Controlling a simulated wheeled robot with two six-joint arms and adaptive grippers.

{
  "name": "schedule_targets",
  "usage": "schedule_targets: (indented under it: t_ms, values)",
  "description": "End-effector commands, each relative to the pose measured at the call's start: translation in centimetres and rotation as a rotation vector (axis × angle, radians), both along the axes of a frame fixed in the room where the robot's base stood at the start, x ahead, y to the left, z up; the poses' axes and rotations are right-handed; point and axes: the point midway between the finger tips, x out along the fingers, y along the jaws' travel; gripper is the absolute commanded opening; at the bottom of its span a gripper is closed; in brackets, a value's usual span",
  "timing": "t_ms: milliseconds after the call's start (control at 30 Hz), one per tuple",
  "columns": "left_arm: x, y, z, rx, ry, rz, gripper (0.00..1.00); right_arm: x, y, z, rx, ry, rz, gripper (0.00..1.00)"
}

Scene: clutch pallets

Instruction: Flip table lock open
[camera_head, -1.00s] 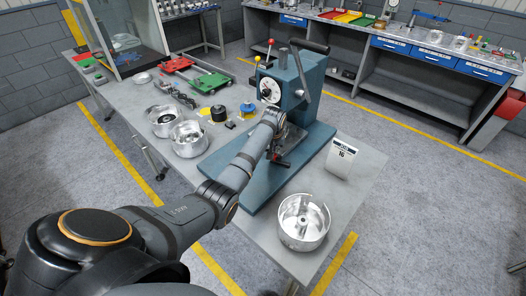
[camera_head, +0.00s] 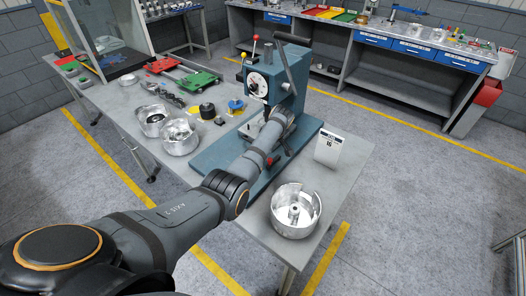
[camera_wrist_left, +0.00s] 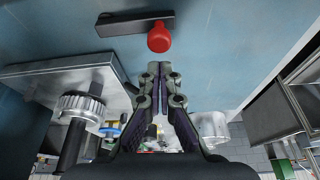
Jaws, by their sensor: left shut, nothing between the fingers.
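The blue-green press (camera_head: 287,78) stands on the grey bench, with its dial facing left. The table lock appears in the left wrist view as a short black lever (camera_wrist_left: 128,25) with a red knob (camera_wrist_left: 158,38) at its end. A small red spot low on the press, beside my forearm in the head view, may be the same knob. My left gripper (camera_wrist_left: 160,72) is shut and empty. Its fingertips are just below the knob in the wrist view, apparently apart from it. In the head view my arm hides the gripper. My right gripper is not in view.
A silver drum (camera_head: 296,212) stands at the bench's near right, next to a white label box (camera_head: 329,147). Silver housings (camera_head: 180,138), a yellow-and-black part and a blue part (camera_head: 236,105) lie left of the press. The press's upper handle (camera_head: 292,45) rises above it.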

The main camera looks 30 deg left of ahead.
Motion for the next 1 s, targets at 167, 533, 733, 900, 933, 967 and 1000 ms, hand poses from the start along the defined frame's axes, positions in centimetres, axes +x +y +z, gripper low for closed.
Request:
schedule_targets:
  t_ms: [167, 533, 733, 900, 933, 967, 1000]
  values:
    - [-0.4, -0.7, 0.1, 0.000, -0.001, 0.123, 0.00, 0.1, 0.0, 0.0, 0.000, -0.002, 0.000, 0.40]
    - [-1.0, -1.4, 0.0, 0.000, 0.000, 0.164, 0.00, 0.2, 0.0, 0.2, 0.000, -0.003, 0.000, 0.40]
    - [-1.0, -1.5, 0.0, 0.000, 0.000, 0.164, 0.00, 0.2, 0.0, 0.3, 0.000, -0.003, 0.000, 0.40]
    - [-1.0, -1.6, 0.0, 0.000, -0.001, 0.162, 0.00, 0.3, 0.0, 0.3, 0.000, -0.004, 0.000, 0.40]
    - [-1.0, -1.6, 0.0, 0.000, -0.001, 0.162, 0.00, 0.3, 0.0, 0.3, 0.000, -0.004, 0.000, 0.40]
    - [-1.0, -1.6, 0.0, 0.000, -0.001, 0.162, 0.00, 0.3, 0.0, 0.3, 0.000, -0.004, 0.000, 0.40]
    - [-1.0, -1.6, 0.0, 0.000, -0.001, 0.162, 0.00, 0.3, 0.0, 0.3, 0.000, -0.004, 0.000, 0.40]
